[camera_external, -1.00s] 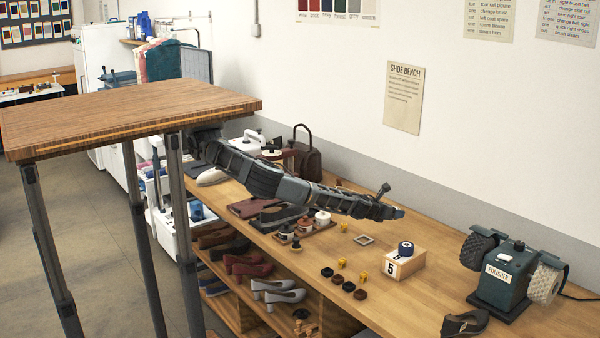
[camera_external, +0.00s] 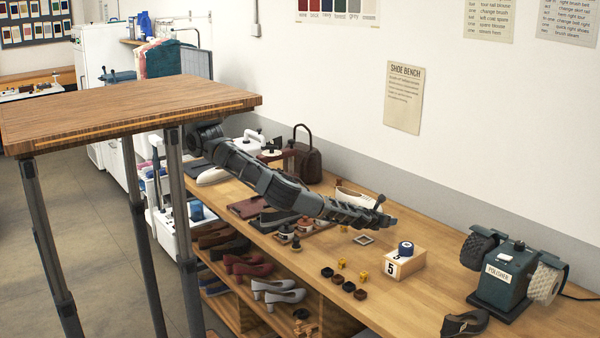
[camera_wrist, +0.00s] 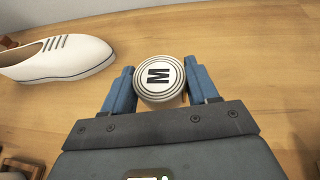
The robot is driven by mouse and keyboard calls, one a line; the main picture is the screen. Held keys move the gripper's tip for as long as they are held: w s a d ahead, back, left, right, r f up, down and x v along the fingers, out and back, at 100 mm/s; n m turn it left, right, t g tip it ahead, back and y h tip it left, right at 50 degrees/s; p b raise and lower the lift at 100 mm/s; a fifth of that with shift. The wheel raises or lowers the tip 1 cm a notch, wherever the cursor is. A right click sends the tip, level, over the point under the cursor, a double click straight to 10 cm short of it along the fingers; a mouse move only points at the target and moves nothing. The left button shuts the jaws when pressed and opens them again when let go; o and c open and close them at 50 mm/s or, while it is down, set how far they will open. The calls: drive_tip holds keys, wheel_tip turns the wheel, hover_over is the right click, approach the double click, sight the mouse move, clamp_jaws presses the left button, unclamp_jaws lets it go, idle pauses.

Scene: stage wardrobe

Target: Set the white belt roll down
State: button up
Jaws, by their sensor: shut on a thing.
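The white belt roll (camera_wrist: 158,78) shows in the wrist view as a round white disc with dark rings and a black letter M on top. My gripper (camera_wrist: 159,66) is shut on it, with one blue finger on each side. In the external view my gripper (camera_external: 389,218) is low over the bench (camera_external: 440,285), behind the small square frame. There the roll is hidden or too small to make out. I cannot tell whether the roll touches the bench top.
A white shoe (camera_wrist: 60,45) lies left of the roll in the wrist view. Nearer the bench front are a square frame (camera_external: 363,239), a wooden box marked 5 (camera_external: 405,263) with a blue roll (camera_external: 405,248), and several small blocks. A polisher (camera_external: 505,272) stands to the right.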

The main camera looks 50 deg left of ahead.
sight(385, 233)
drive_tip(key=shift+f, duration=2)
drive_tip(key=shift+f, duration=0.1)
drive_tip(key=shift+f, duration=0.15)
drive_tip(key=o, duration=1.2)
drive_tip(key=shift+s+r, duration=0.1)
drive_tip(key=shift+r, duration=0.25)
drive_tip(key=v, duration=1.1)
drive_tip(key=shift+s+r, duration=0.15)
drive_tip(key=shift+s, duration=0.15)
drive_tip(key=shift+a, duration=0.1)
